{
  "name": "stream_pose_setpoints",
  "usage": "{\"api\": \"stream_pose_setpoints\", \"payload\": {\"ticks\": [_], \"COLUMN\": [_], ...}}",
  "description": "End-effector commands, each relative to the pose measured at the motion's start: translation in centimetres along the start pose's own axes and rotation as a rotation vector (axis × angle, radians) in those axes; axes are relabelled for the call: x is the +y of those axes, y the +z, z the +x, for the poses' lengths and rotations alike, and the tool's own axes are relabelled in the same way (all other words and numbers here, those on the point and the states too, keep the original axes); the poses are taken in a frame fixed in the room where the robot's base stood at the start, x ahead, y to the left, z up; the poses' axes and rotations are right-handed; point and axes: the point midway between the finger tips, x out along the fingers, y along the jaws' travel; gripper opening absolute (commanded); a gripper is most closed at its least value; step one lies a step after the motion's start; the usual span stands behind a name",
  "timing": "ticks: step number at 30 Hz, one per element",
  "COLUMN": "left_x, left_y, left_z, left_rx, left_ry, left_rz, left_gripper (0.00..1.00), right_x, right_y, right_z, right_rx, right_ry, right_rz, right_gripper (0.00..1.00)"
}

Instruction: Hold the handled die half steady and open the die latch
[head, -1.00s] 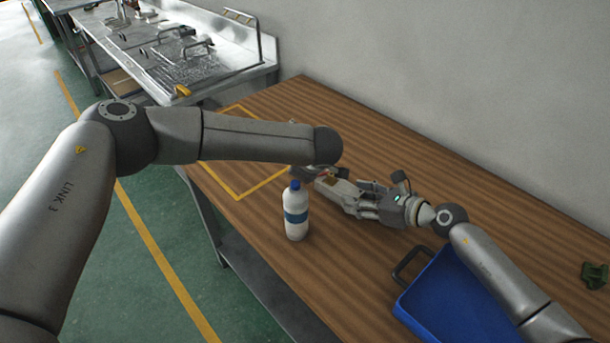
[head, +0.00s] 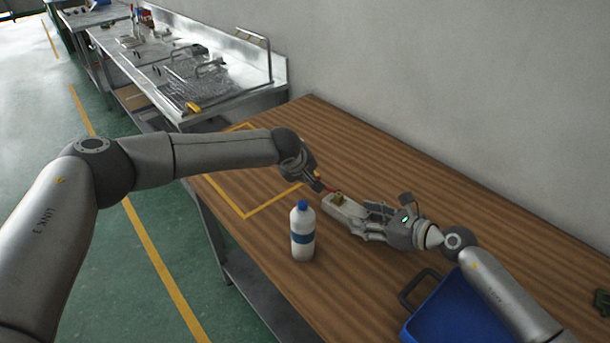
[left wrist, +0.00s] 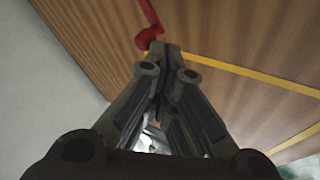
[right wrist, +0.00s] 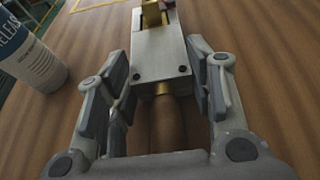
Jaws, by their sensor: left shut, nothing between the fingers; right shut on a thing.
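The die is a pale grey metal block (head: 345,209) on the wooden table, with a brass piece (head: 338,198) at its far end. In the right wrist view, the block (right wrist: 160,50) has a brown handle (right wrist: 167,122) at its near end. My right gripper (head: 363,220) is shut on this handled half, its fingers on both sides. A red latch lever (left wrist: 149,15) shows in the left wrist view. My left gripper (head: 317,184) is shut and empty at the lever, its tips (left wrist: 165,50) right beside the red end. I cannot tell whether they touch.
A white bottle (head: 303,240) with a blue cap stands left of the die. A blue tray (head: 432,290) lies nearer, beside my right arm. Yellow tape (head: 245,214) marks the table's left part. The wall bounds the far side.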

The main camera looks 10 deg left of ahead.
Motion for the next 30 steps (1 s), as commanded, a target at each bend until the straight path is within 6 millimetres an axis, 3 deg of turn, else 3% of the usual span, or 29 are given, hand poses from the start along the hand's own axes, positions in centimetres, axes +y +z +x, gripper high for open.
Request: {"api": "stream_pose_setpoints", "payload": {"ticks": [23,30], "left_x": [1.0,-0.7], "left_y": [1.4,0.7], "left_z": [-0.2,-0.7], "left_rx": [0.000,0.000], "left_ry": [0.000,-0.002], "left_rz": [-0.001,-0.003], "left_gripper": [0.00,0.00], "right_x": [0.1,0.1], "right_y": [0.0,0.0], "right_z": [0.0,0.0], "right_rx": [0.000,0.000], "right_ry": [0.002,0.001], "right_rz": [0.000,0.000], "right_gripper": [0.06,0.06]}}
